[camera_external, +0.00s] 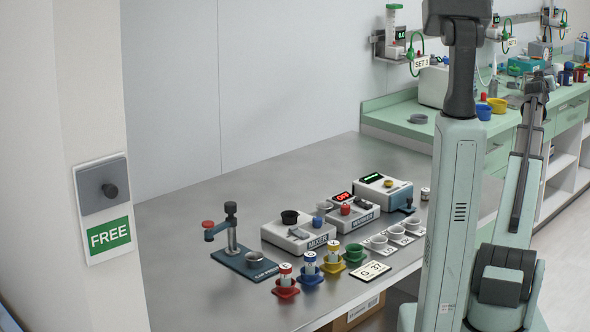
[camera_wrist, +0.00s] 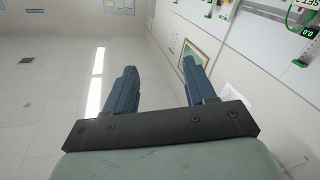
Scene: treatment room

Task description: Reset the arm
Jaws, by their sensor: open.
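My gripper shows in the wrist view (camera_wrist: 158,88). Its two blue fingers stand apart with nothing between them, and it is open. Beyond the fingers I see floor, wall and a framed picture, not the table. In the external view my arm stands upright at the right, and the gripper itself is not clearly visible there. The steel table (camera_external: 190,275) lies to the left of the arm.
A FREE sign (camera_external: 110,236) hangs left. A green counter (camera_external: 400,118) stands behind.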

